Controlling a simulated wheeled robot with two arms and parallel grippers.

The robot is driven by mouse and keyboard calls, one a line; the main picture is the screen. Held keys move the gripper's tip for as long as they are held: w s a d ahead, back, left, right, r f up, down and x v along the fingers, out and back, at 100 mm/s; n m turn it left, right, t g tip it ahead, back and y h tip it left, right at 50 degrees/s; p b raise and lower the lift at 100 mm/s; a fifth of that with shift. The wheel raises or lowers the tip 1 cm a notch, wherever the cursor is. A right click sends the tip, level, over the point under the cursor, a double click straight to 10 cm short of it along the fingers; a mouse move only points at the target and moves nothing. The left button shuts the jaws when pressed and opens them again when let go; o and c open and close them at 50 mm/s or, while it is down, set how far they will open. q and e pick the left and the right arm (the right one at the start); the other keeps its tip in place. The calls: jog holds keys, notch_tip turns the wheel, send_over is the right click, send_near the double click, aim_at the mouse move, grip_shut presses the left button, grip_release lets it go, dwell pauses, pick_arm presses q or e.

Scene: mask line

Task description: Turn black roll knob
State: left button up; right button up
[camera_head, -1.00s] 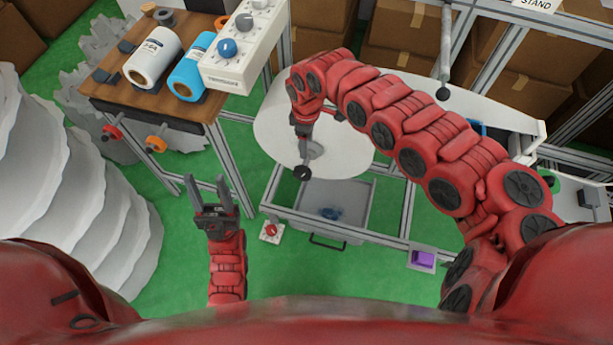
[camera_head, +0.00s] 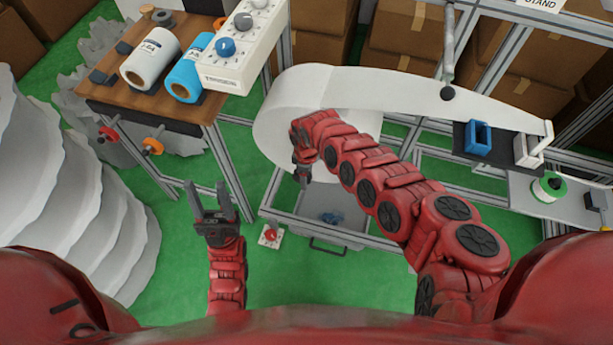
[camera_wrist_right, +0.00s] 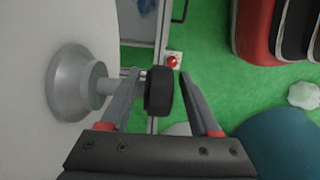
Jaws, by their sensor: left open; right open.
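The black roll knob (camera_wrist_right: 159,92) shows in the right wrist view, on a short shaft from a round grey hub (camera_wrist_right: 73,84) on the white roll. My right gripper (camera_wrist_right: 161,76) is open, with one finger on each side of the knob. The left finger passes between hub and knob; whether either finger touches it, I cannot tell. In the head view my right gripper (camera_head: 303,179) is beside the white roll (camera_head: 275,115), and the knob is mostly hidden there. My left gripper (camera_head: 207,190) is open and empty, above the green floor.
A metal frame with a grey bin (camera_head: 335,205) stands below the roll. A red button box (camera_head: 270,236) is on the floor side. A wooden table (camera_head: 125,100) with white and blue rolls and a control panel (camera_head: 240,50) stand at the left.

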grip_shut()
jog(key=h+b, duration=0.1)
jog(key=b, duration=0.3)
jog(key=h+b, duration=0.1)
jog(key=b, duration=0.3)
jog(key=g+h+b, duration=0.1)
jog(key=b, duration=0.3)
jog(key=shift+a+f+h+b, duration=0.15)
jog(key=shift+f+h+b, duration=0.1)
jog(key=shift+h+b, duration=0.1)
jog(key=shift+s+r+g, duration=0.15)
jog(key=shift+r+g, duration=0.1)
jog(key=shift+g, duration=0.05)
grip_release()
jog(key=shift+r, duration=0.1)
jog(key=shift+r, duration=0.1)
